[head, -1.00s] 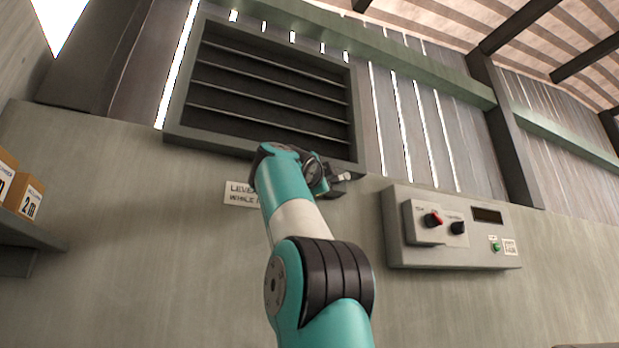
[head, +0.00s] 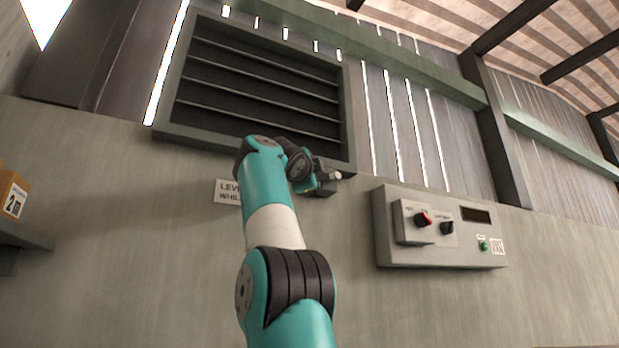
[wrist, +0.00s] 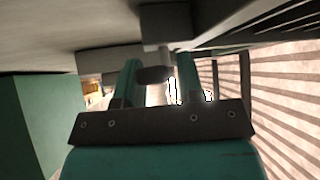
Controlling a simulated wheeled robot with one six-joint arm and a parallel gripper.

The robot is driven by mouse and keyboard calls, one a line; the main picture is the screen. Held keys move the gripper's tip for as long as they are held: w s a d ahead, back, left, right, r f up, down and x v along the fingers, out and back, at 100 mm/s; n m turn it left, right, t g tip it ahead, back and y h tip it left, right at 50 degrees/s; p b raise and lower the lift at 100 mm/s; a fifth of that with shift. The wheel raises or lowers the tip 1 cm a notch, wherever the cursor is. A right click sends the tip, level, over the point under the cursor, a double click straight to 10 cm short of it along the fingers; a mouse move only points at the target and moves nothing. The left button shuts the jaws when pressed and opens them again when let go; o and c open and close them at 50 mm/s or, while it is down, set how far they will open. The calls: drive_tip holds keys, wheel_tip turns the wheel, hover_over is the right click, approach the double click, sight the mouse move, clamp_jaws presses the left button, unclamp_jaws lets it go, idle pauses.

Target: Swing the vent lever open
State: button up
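The dark slatted vent (head: 347,110) is set high in the wall. The vent lever (head: 337,175), with a pale tip, is at a dark bracket by the vent's lower right corner. My gripper (head: 312,184) is beside the lever, partly hidden by my wrist. In the wrist view my gripper (wrist: 160,82) has its two teal fingers apart. The dark grip of the lever (wrist: 154,75) shows between them, with a bright gap to the right finger. I cannot tell whether the left finger touches it.
A grey control box (head: 385,225) with knobs and a green button is right of the lever. A sign (head: 228,192) below the vent is partly covered by my arm. A shelf (head: 25,236) with a cardboard box (head: 14,197) is at the left.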

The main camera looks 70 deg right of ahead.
drive_tip(key=shift+o, duration=0.9)
drive_tip(key=a+f+b, duration=0.3)
drive_tip(key=a, duration=1.4)
drive_tip(key=shift+s, duration=0.45)
drive_tip(key=shift+c, duration=0.2)
